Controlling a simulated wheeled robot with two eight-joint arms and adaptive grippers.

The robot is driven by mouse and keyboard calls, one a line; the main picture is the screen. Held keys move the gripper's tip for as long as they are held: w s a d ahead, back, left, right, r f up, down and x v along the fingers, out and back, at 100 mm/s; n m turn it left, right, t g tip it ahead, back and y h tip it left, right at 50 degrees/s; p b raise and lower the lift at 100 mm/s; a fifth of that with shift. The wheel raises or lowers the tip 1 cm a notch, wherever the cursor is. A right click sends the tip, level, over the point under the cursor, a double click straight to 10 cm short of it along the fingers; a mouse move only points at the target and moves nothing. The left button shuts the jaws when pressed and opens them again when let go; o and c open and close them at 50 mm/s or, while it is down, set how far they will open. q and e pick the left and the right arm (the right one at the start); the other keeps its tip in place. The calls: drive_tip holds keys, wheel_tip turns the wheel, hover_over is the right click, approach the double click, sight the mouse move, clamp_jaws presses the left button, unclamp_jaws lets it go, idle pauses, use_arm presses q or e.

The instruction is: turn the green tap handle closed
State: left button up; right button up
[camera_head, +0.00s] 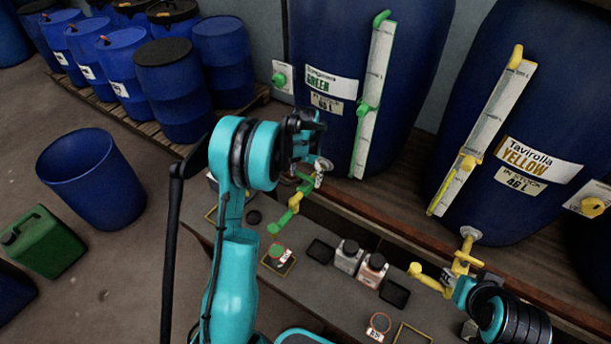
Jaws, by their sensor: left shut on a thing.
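The green tap (294,203) sticks out below the blue vat labelled GREEN (336,75), its spout pointing down to the left. My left gripper (312,166) is at the top of this tap, shut on the green tap handle, and partly hides it. The handle's exact angle cannot be told. My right gripper (463,293) is at the lower right, beside the yellow tap (459,263). Its fingers are small and partly hidden by my arm, so whether they are open or shut cannot be told.
A grey bench (318,282) below the taps carries two small bottles (360,262), dark pads and coloured frames. The vat labelled YELLOW (535,120) stands at right. An open blue bin (92,185) and a green canister (43,243) stand on the floor at left.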

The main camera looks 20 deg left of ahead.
sight(306, 175)
idle(0.4)
use_arm(q)
drive_tip(key=o, duration=1.2)
drive_tip(key=shift+c, duration=0.2)
wheel_tip(306, 175, up, 12)
